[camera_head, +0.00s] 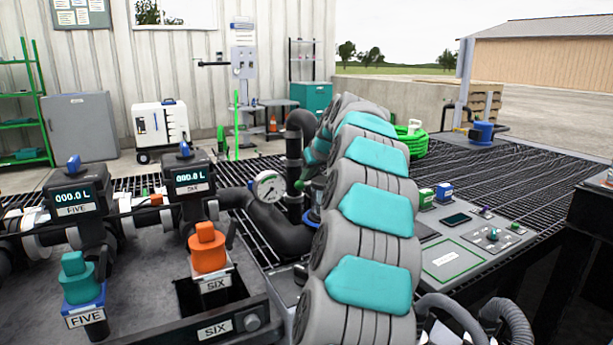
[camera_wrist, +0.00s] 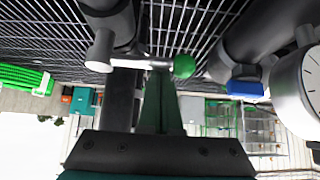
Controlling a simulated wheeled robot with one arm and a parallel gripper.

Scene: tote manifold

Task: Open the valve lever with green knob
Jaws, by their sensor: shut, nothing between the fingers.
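The valve lever (camera_wrist: 140,63) shows in the wrist view as a short pale rod running from a grey pipe fitting on the left to the round green knob (camera_wrist: 184,66) at its right end. My gripper (camera_wrist: 160,82) is shut and empty, with its dark green fingers together. In the picture, the fingertips reach the lever just left of the knob; I cannot tell whether they touch it. In the head view my grey and teal arm stands in front of the pipework and hides much of the area around the lever.
A round pressure gauge (camera_head: 268,187) stands close by on the dark pipe, and also shows at the right of the wrist view (camera_wrist: 312,85). A thick dark pipe (camera_head: 275,228) and a control panel (camera_head: 470,250) flank my arm.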

